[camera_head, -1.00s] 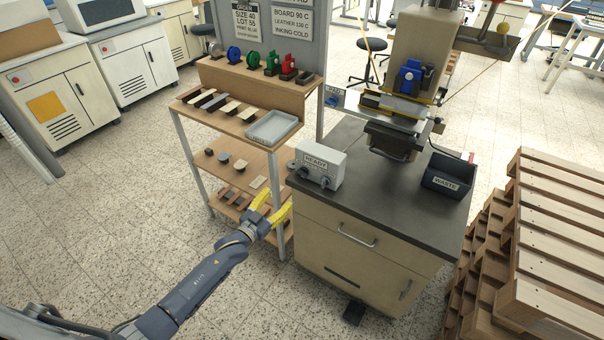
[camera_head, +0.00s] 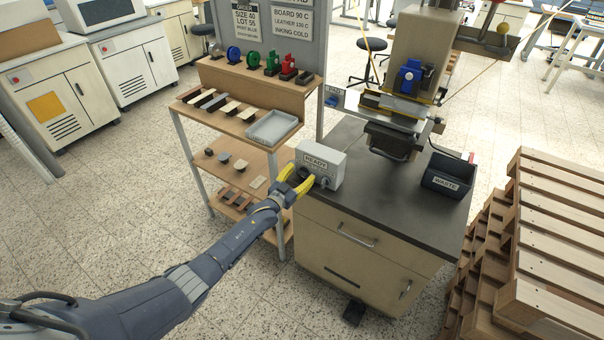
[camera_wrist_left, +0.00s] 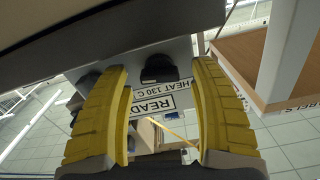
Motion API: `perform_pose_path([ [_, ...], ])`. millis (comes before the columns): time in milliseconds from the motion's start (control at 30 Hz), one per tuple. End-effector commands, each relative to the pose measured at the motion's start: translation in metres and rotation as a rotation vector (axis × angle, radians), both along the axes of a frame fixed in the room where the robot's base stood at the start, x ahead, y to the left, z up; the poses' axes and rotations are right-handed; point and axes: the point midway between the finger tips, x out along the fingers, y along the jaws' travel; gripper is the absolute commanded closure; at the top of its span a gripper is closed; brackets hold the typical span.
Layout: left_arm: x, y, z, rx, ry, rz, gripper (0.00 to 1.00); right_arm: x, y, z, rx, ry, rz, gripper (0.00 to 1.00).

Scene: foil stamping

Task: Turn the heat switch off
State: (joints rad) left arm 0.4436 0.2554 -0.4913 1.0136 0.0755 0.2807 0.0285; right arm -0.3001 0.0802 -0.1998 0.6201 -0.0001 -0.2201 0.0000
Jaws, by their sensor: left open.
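The light grey control box (camera_head: 328,160) stands on the left front part of the dark cabinet top, with a READY display on it. In the left wrist view the box face (camera_wrist_left: 182,52) appears upside down, with READY and HEAT 130 C labels. A dark knob (camera_wrist_left: 158,70) next to the HEAT label lies between my left fingers in that view. A second dark knob (camera_wrist_left: 84,88) is partly hidden behind one finger. My left gripper (camera_head: 297,178) is open, its yellow fingers at the front left of the box. Contact with the knob cannot be told. My right gripper is not in view.
The cabinet top (camera_head: 375,195) also carries the stamping press (camera_head: 400,105) and a black WASTE bin (camera_head: 447,175). A wooden shelf rack (camera_head: 235,130) with a grey tray (camera_head: 272,127) stands close left of my gripper. Pallets (camera_head: 555,240) are stacked at right.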

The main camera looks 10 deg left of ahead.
Motion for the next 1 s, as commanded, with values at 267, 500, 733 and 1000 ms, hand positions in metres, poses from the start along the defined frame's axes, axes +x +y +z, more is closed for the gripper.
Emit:
perform_pose_path([
  [267, 0.0104, -0.0039, 0.0011, -0.001, -0.002, 0.0, 0.38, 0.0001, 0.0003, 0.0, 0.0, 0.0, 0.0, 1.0],
  [500, 0.0111, -0.0041, 0.0009, 0.0, -0.001, 0.0, 0.38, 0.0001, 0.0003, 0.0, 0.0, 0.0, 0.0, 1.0],
  [733, 0.0108, -0.0039, 0.0008, 0.0, -0.001, 0.0, 0.53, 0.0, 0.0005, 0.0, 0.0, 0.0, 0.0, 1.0],
  [1000, 0.0108, -0.0037, 0.0008, 0.0, -0.001, 0.0, 0.84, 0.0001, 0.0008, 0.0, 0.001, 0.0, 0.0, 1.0],
])
